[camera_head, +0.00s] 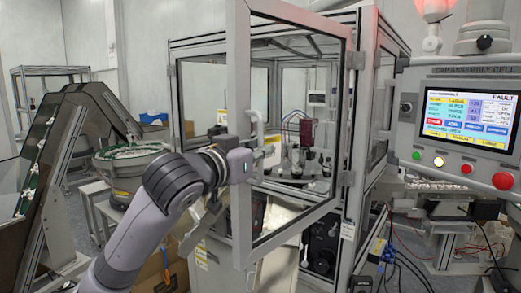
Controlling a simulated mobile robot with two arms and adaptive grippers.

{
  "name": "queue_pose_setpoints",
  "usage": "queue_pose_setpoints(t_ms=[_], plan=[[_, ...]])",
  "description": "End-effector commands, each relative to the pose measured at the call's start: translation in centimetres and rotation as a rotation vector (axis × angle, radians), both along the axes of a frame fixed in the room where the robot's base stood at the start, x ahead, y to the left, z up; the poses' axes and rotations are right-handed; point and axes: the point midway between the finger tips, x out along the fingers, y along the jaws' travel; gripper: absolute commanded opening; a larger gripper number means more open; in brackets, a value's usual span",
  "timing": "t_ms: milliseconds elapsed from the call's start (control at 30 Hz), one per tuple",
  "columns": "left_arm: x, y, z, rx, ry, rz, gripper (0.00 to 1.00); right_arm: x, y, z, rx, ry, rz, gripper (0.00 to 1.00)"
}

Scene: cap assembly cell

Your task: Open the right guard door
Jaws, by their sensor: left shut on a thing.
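The right guard door (239,60) is a grey metal frame with a clear pane. It stands swung out from the machine towards me, with its hinge side (347,120) at the right by the cabinet post. A pale bar handle (256,124) sits on its free, left-hand stile. My left gripper (257,153) is shut on the handle at the lower part; the fingers are small and partly hidden behind the wrist and stile. My right gripper is not in view.
The guarded cell (190,100) stands open behind the door, with fixtures inside. A control panel (465,112) showing a fault screen is at right. A conveyor (50,140) and bowl feeder (128,162) stand at left. Cables (395,252) hang low at right.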

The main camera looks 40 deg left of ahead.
Motion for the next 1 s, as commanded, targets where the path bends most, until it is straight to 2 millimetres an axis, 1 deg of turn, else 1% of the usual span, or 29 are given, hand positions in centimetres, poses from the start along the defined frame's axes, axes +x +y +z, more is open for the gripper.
queue_pose_setpoints(t_ms=[33, 233, 267, 367, 700, 767, 833, 1000], plan=[[-0.1, 0.0, 0.5, 0.000, -0.013, 0.000, 0.00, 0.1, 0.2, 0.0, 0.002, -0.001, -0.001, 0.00], [-0.1, 0.1, 0.5, 0.000, -0.014, 0.000, 0.00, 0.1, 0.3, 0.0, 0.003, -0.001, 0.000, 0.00], [-0.1, 0.0, 0.5, 0.000, -0.014, 0.000, 0.11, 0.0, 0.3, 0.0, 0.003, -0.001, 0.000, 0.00], [-0.1, 0.0, 0.4, -0.001, -0.011, 0.000, 0.18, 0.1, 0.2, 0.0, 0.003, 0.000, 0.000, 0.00], [-0.2, 0.0, 0.2, -0.001, -0.005, 0.000, 0.18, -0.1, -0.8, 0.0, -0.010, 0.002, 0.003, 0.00], [-0.7, 0.0, 0.2, -0.001, -0.006, 0.001, 0.18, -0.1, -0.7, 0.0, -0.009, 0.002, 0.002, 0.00], [-1.7, -0.1, 0.2, 0.001, -0.006, 0.000, 0.18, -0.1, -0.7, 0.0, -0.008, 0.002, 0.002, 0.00], [-4.6, -0.2, 0.1, 0.002, -0.006, 0.000, 0.18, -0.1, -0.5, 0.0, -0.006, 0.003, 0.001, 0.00]])
